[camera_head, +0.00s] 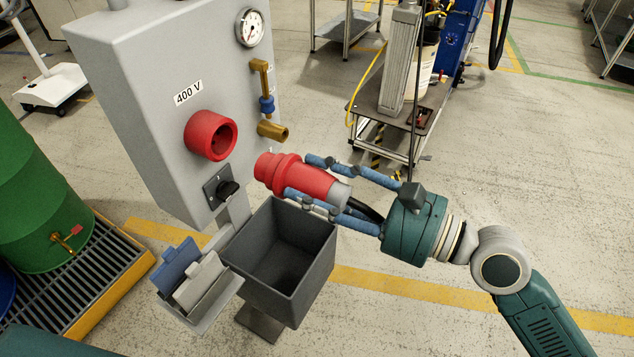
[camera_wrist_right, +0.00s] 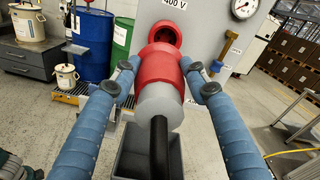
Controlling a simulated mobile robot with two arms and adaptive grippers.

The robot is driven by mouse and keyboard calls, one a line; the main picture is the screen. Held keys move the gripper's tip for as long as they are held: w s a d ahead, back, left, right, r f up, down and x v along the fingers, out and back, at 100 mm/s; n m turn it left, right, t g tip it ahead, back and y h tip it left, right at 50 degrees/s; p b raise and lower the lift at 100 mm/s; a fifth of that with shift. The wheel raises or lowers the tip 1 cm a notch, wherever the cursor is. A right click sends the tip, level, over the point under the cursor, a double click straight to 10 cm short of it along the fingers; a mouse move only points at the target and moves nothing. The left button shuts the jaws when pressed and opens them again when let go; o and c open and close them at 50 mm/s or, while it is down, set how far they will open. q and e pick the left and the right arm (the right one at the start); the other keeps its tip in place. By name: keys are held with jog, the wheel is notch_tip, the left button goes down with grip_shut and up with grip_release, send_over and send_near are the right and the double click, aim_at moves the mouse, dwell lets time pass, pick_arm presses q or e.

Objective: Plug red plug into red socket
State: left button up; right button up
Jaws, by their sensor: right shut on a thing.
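The red socket (camera_head: 211,135) is a round red outlet on the front of a grey cabinet, below the "400 V" label. The red plug (camera_head: 292,176) has a grey rear part and a black cable. My right gripper (camera_head: 300,177) is shut on the plug, with its blue fingers on either side of it. The plug's red front points left towards the cabinet, apart from the socket and to its lower right. In the right wrist view the plug (camera_wrist_right: 160,66) lies between the fingers, with the socket (camera_wrist_right: 165,33) just beyond its front end. My left gripper is not in view.
The grey cabinet (camera_head: 140,60) carries a gauge (camera_head: 250,27), brass fittings (camera_head: 272,131) and a black rotary switch (camera_head: 228,189). An open dark grey bin (camera_head: 284,290) stands below the plug. A green drum (camera_head: 35,205) is at the left.

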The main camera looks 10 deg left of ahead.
aim_at(278, 162)
jog(key=shift+w+r, duration=0.3)
jog(key=shift+r, duration=0.3)
jog(key=shift+a, duration=0.15)
jog(key=shift+w+a, duration=0.25)
jog(key=shift+a, duration=0.35)
jog(key=shift+p+x, duration=0.35)
jog(key=shift+x, duration=1.9)
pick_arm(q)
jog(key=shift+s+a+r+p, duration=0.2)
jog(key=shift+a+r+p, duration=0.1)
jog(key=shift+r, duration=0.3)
pick_arm(e)
jog(key=shift+d, duration=0.1)
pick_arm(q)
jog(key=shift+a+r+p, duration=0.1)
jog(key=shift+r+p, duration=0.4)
pick_arm(e)
jog(key=shift+w+a, duration=0.15)
jog(key=shift+a, duration=0.35)
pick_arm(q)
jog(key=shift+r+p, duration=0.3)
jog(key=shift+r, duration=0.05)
pick_arm(e)
jog(key=shift+r, duration=0.1)
